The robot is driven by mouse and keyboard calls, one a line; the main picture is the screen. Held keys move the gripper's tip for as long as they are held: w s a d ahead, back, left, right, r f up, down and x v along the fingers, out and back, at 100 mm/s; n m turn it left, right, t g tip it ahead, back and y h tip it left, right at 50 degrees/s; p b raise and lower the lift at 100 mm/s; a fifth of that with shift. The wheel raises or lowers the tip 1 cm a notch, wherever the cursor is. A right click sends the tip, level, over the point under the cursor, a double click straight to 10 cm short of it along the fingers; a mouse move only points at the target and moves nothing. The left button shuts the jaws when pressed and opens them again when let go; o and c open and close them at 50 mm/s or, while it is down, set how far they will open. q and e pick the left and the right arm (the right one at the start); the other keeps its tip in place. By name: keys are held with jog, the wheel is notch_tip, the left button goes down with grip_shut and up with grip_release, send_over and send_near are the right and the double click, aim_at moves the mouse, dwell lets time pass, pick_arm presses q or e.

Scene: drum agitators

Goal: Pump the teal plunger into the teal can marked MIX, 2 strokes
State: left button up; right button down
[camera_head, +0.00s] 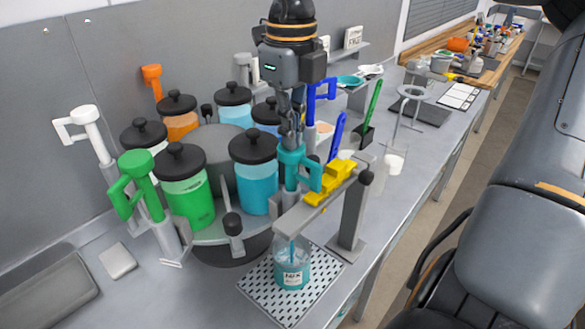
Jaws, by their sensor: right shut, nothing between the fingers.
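The teal plunger (298,168) stands upright between the teal canister and the yellow clamp, its handle pointing right. My right gripper (291,148) points down at the plunger's top. It is shut with nothing between its fingers; its tips touch or nearly touch the plunger, and I cannot tell which. The can marked MIX (292,278) looks like clear glass with teal contents. It stands on a perforated plate (262,293) below the grey arm of the stand, with a thin teal tube above it. My left gripper is not in view.
A round carousel (205,236) holds several black-lidded canisters, including a teal one (257,190) and a green one (188,200). Green (138,180), white (84,118), orange and blue handles surround it. The yellow clamp (330,182) and grey post (352,215) stand close right of my gripper.

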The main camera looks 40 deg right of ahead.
jog(key=shift+f+b, duration=0.4)
jog(key=shift+f, duration=0.35)
jog(key=shift+r, duration=0.2)
jog(key=shift+r+p, duration=2.4)
jog(key=shift+r, duration=0.7)
notch_tip(320, 180, up, 6)
jog(key=p, duration=0.4)
jog(key=shift+p, duration=0.3)
